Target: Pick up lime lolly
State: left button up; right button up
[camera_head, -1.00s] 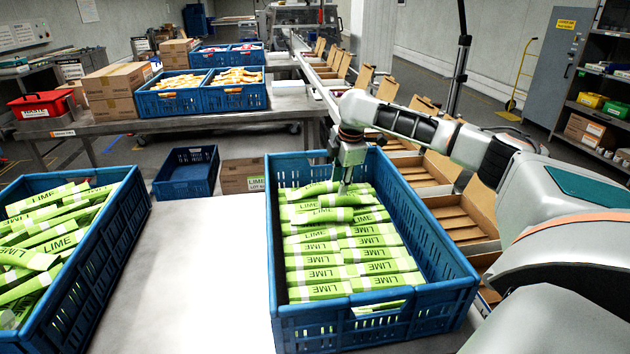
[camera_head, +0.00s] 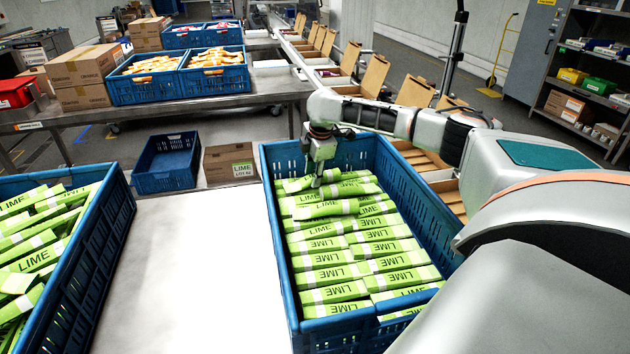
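Green lime lollies (camera_head: 338,258), flat packs with LIME printed on them, lie in stacked rows in a blue crate (camera_head: 403,331) at the centre. A few at the far end lie askew on top, one of them (camera_head: 326,209) slanting just in front of the gripper. My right gripper (camera_head: 317,184) points down into the far left part of this crate, with its fingertips at the top lollies. The fingers are small and overlap, so I cannot tell whether they hold a lolly. My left gripper is not in view.
A second blue crate (camera_head: 100,262) of jumbled lime lollies stands at the left. Bare white tabletop (camera_head: 200,265) lies between the crates. An empty blue crate (camera_head: 165,163) and a LIME carton (camera_head: 229,162) sit beyond. Open cartons (camera_head: 414,95) line the right.

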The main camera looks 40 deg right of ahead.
jog(key=shift+w+d+f, duration=0.1)
jog(key=shift+w+f, duration=0.1)
jog(key=shift+f, duration=0.45)
jog(key=c, duration=0.8)
jog(key=shift+r, duration=0.1)
